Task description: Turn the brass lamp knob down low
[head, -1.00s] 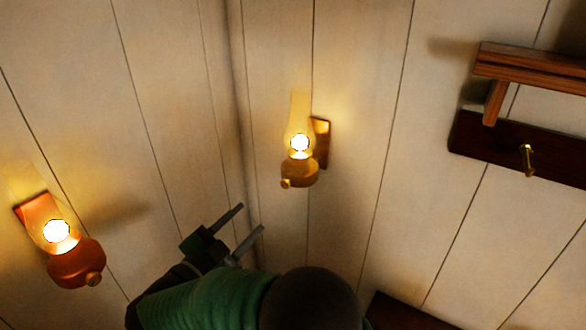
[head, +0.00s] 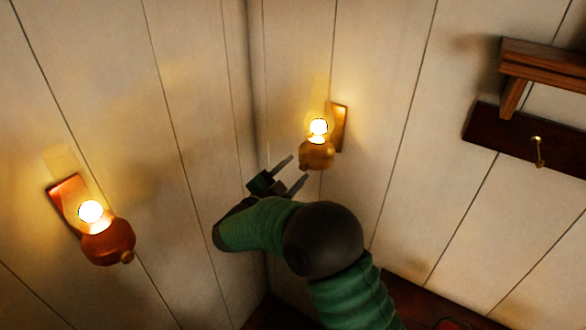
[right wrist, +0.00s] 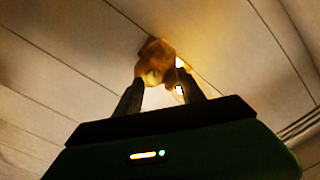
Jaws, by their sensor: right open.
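The brass lamp (head: 317,155) hangs on the wall just right of the corner, its flame glowing brightly in a glass chimney. My right gripper (head: 295,169) is open, its two fingers pointing up toward the lower left of this lamp. In the right wrist view, the brass lamp (right wrist: 158,53) shows beyond my right gripper (right wrist: 162,84), with its small round knob (right wrist: 153,77) seen between the open fingertips. I cannot tell whether either finger touches the knob. In the head view the knob is hard to make out by the fingertips. My left gripper is out of view.
A copper-coloured lamp (head: 108,242), also lit, hangs on the left wall with its own knob (head: 127,257). A wooden shelf (head: 545,62) and a dark board with a brass hook (head: 538,150) are on the right wall. The wall between the lamps is bare.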

